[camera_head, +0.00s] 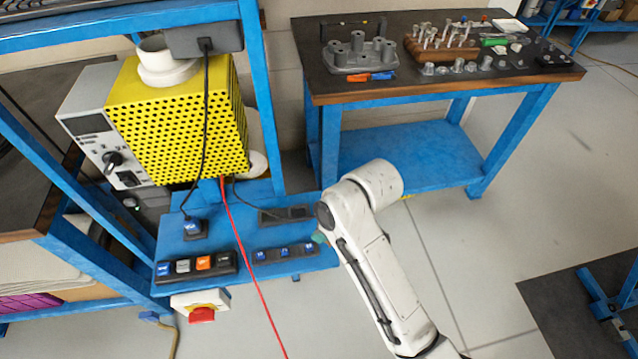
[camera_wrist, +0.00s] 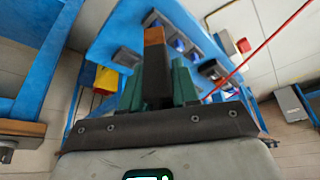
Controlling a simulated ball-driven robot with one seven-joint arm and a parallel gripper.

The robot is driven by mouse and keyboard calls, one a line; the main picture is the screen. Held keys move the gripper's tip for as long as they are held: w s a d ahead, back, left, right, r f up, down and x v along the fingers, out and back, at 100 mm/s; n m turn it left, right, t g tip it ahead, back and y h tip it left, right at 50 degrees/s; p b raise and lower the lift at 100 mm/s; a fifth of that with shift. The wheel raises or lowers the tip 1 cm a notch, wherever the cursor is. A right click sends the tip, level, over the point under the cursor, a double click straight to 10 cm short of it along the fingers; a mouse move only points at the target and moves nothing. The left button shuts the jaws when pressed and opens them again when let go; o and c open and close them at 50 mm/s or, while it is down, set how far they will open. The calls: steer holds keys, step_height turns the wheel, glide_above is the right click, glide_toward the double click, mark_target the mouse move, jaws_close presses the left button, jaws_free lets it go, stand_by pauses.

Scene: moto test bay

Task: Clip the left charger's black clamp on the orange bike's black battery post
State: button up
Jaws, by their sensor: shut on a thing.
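My gripper (camera_wrist: 158,92) has green fingers, shut on a black clamp (camera_wrist: 156,72) with a copper-brown end that points away from the wrist. In the head view my arm hides most of the gripper; only a small green part (camera_head: 318,237) shows. The yellow perforated box with a grey panel (camera_head: 175,125), which looks like a charger, stands at the left. A thin black cable runs from under it towards my gripper, and a red cable (camera_head: 240,250) hangs from it down to the bottom edge. The orange bike and its battery post are not in view.
A blue shelf (camera_head: 200,265) with switch strips lies below the box, with blue frame posts around it. A workbench (camera_head: 440,82) with tools stands behind my arm. A dark mat (camera_head: 560,310) with a blue stand (camera_head: 608,305) is at lower right. The floor between is clear.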

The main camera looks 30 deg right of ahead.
steer(key=m, duration=0.2)
steer(key=s+f+m+h, duration=0.1)
steer(key=m, duration=0.1)
steer(key=shift+f+h, duration=0.2)
steer(key=shift+h, duration=0.1)
steer(key=m, duration=0.2)
steer(key=m+h, duration=0.1)
steer(key=shift+s+d+f+t, duration=0.15)
steer(key=shift+s+f+t, duration=0.15)
steer(key=shift+t, duration=0.1)
